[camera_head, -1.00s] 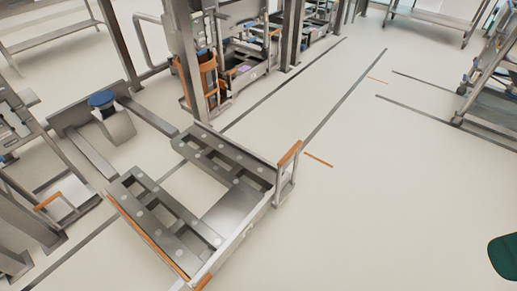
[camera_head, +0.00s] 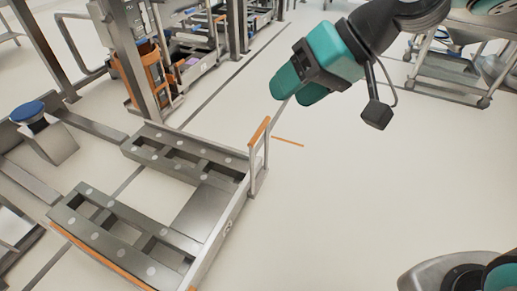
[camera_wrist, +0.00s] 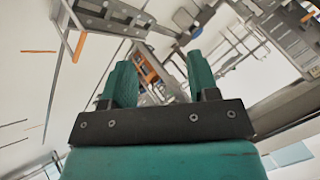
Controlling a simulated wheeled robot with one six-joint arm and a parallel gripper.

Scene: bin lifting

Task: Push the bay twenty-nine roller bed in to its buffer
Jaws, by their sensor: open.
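The roller bed (camera_head: 222,232) is a low grey steel frame at the lower left of the head view. It has two dotted roller tracks and is drawn out from the bay, with an orange-topped upright handle (camera_head: 259,132) at its right corner. My gripper (camera_head: 297,95), with teal fingers, hangs above the floor to the upper right of that handle, apart from it. It is open and empty. In the wrist view the fingers (camera_wrist: 159,62) are spread. A grey frame with an orange bar, seemingly the bed (camera_wrist: 112,16), shows at upper left there.
A blue-topped post (camera_head: 48,143) stands on the bay's floor frame behind the bed. Steel racking with an orange guard (camera_head: 137,76) rises beyond it. A wheeled cart (camera_head: 455,75) stands at the upper right. The floor right of the bed is clear.

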